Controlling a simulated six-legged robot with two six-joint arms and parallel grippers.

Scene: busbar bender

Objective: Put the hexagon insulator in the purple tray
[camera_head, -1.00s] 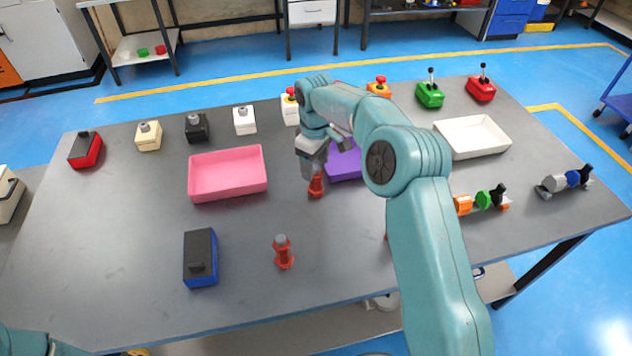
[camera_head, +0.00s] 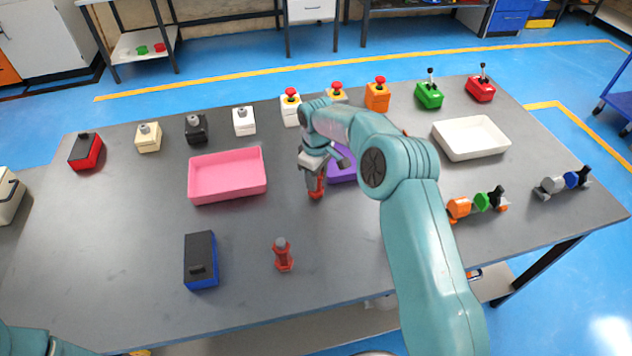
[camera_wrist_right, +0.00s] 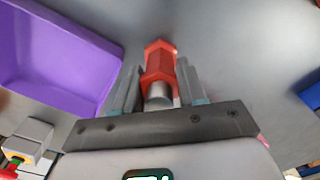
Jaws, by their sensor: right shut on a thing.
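My right gripper (camera_head: 315,178) is shut on a red insulator (camera_head: 316,186) with a grey end, which stands upright at or just above the table. In the right wrist view the red insulator (camera_wrist_right: 159,68) sits between the two fingers (camera_wrist_right: 158,88), and its end looks six-sided. The purple tray (camera_head: 341,168) is just right of the gripper, partly hidden behind my right arm. It also shows at the upper left of the right wrist view (camera_wrist_right: 60,60). Another red insulator (camera_head: 283,255) stands upright nearer the front. My left gripper is out of view.
A pink tray (camera_head: 227,197) lies left of the gripper, and a white tray (camera_head: 470,153) lies at the right. A blue box (camera_head: 200,262) stands front left. Several switch boxes line the back edge. The front middle is mostly clear.

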